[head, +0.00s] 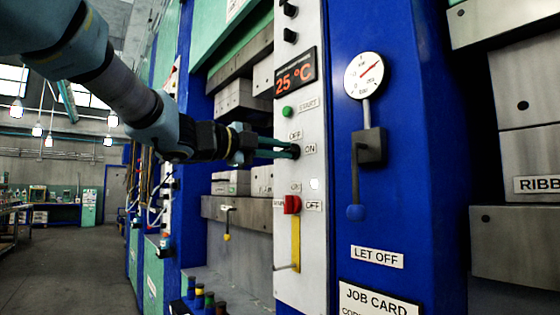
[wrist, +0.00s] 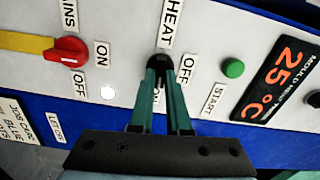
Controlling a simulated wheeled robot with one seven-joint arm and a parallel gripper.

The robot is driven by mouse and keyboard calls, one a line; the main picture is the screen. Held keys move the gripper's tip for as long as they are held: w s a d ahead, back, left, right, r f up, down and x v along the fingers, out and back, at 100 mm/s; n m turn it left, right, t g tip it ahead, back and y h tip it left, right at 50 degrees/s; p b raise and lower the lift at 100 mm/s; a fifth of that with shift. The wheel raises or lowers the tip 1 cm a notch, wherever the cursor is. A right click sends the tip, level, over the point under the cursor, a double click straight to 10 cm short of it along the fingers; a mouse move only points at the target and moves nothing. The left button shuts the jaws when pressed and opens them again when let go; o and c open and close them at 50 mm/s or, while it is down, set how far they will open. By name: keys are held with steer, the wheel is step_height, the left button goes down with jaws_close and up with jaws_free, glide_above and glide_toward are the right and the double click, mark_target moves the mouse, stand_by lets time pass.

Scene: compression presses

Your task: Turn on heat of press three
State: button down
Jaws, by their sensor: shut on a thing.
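The black HEAT knob (wrist: 160,60) is on the white control panel (head: 287,240) of the press, beside the OFF label (wrist: 186,68) and the ON label (head: 310,148). My gripper (head: 293,151) is shut on this knob, and its green fingers also show in the wrist view (wrist: 161,72). The fingers hide most of the knob, so I cannot tell which way it points. A display (head: 295,74) above it reads 25 °C in red.
A green START button (head: 287,111) is above the knob. A red mains switch (head: 292,205) with a yellow strip is below. To the right are a pressure gauge (head: 367,75) and a blue-knobbed lever (head: 355,211). Open floor (head: 70,265) lies at the left.

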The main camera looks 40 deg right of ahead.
steer(key=shift+m+b, duration=0.45)
steer(key=shift+m, duration=0.25)
steer(key=c, duration=0.9)
jaws_free()
steer(key=a, duration=0.7)
steer(key=a+b, duration=0.1)
steer(key=a, duration=0.2)
steer(key=shift+w+a, duration=0.3)
steer(key=shift+a, duration=0.1)
